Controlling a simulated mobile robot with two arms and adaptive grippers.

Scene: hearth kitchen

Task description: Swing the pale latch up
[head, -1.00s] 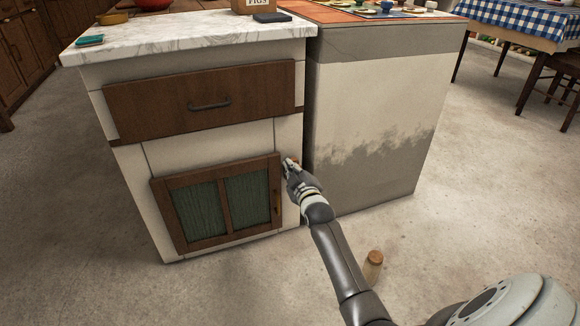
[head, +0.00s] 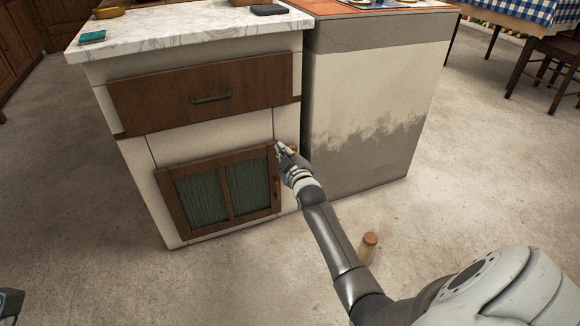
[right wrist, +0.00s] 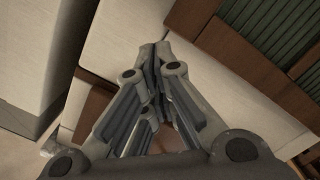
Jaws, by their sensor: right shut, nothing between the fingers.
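The low wooden cabinet door (head: 221,156) with green panels is closed at the front of the cabinet. My right gripper (head: 280,148) is shut and empty at the door's upper right corner. In the right wrist view the shut fingers (right wrist: 155,52) point at the pale cabinet front (right wrist: 135,25), beside the door's brown frame (right wrist: 225,55). I cannot make out the pale latch; the gripper may hide it. A dark piece at the lower left edge of the head view looks like part of my left gripper (head: 10,303), mostly cut off.
A drawer (head: 205,94) with a dark handle sits above the door. The marble counter (head: 190,30) is on top. A pale block (head: 365,105) stands right of the cabinet across a narrow gap. A corked bottle (head: 368,247) stands on the floor near my right arm. Floor lies open further right.

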